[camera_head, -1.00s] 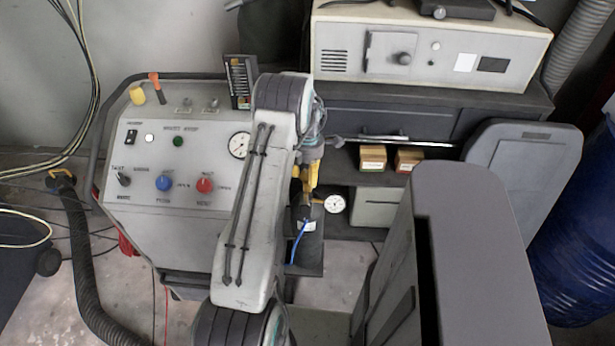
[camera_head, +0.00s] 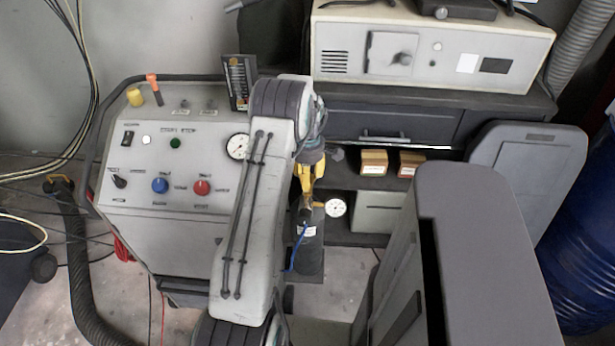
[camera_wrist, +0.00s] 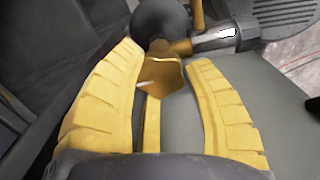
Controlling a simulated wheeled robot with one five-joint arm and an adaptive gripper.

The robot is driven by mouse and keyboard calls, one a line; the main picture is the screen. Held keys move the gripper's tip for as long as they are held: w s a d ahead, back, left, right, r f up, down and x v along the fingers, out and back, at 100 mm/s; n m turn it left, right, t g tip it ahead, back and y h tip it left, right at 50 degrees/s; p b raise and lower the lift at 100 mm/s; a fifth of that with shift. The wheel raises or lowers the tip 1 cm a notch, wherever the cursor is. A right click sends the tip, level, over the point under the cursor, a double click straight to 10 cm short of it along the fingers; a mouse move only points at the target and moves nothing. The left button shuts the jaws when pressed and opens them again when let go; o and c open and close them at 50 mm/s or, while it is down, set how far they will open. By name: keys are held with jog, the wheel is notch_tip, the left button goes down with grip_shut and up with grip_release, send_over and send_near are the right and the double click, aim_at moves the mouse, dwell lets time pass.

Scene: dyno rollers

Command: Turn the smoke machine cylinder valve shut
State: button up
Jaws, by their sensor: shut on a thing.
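In the head view a dark upright cylinder (camera_head: 310,250) with a white label and a blue hose stands right of the grey console. A small white-faced gauge (camera_head: 335,207) sticks out to the right at its top. My yellow gripper (camera_head: 308,190) is over the cylinder top, partly behind my arm. In the wrist view my gripper (camera_wrist: 165,100) has one finger on each side of a brass-coloured valve handle (camera_wrist: 168,76) and is shut on it. A dark round part (camera_wrist: 160,18) and a brass fitting lie just beyond the fingertips. The handle's exact angle is hard to tell.
The grey console (camera_head: 165,240) with knobs and a gauge is close on the left. Behind are a dark cabinet (camera_head: 410,125) with small boxes (camera_head: 374,162) on its shelf and a beige instrument (camera_head: 430,50). A blue drum (camera_head: 590,240) stands at the right.

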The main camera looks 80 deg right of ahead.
jog(key=shift+a+f, duration=0.1)
jog(key=o, duration=1.2)
jog(key=shift+r, duration=0.2)
notch_tip(320, 180, up, 12)
jog(key=shift+f, duration=0.15)
jog(key=shift+s, duration=0.1)
dwell(0.6)
